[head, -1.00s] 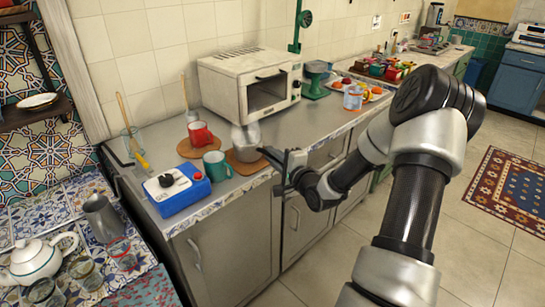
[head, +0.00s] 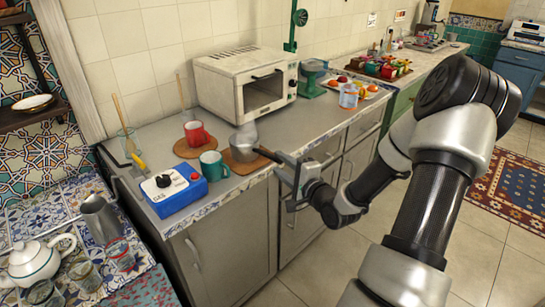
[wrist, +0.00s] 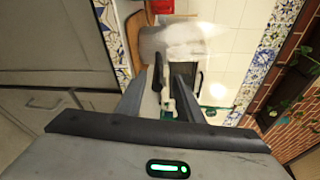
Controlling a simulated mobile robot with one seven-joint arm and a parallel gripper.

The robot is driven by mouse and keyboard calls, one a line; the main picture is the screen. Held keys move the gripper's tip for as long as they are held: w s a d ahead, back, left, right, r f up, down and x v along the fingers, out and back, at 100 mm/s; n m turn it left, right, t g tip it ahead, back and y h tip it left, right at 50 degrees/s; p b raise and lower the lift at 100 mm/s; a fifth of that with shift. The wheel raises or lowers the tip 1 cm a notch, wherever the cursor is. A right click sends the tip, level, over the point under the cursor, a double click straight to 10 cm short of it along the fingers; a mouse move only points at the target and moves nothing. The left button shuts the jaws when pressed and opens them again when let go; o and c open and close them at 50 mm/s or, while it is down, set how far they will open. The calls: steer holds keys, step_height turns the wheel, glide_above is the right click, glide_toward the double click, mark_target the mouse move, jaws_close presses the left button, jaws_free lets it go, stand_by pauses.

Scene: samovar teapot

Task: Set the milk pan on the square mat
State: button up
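The milk pan (head: 244,151), a small grey metal pan with a pale blurred patch at its top, stands upright on a brown mat (head: 240,168) near the counter's front edge. The pan hides much of this mat, so I cannot be sure of its square shape. My gripper (head: 276,158) is at the front right of the pan, at counter height. In the wrist view my gripper (wrist: 168,78) has its fingers apart, with a dark handle-like piece near the left finger and clear space beside the right one.
A teal mug (head: 213,165) stands close to the left of the pan. A red mug (head: 197,134) stands on another brown mat (head: 181,150). A blue box with a knob (head: 174,192) is at front left, a toaster oven (head: 230,75) behind. The counter right of the pan is clear.

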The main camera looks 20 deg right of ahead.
steer(key=shift+s+d+r, duration=0.15)
steer(key=shift+s, duration=1)
steer(key=shift+s+d+r, duration=0.1)
steer(key=shift+s+r, duration=0.05)
steer(key=shift+s, duration=0.95)
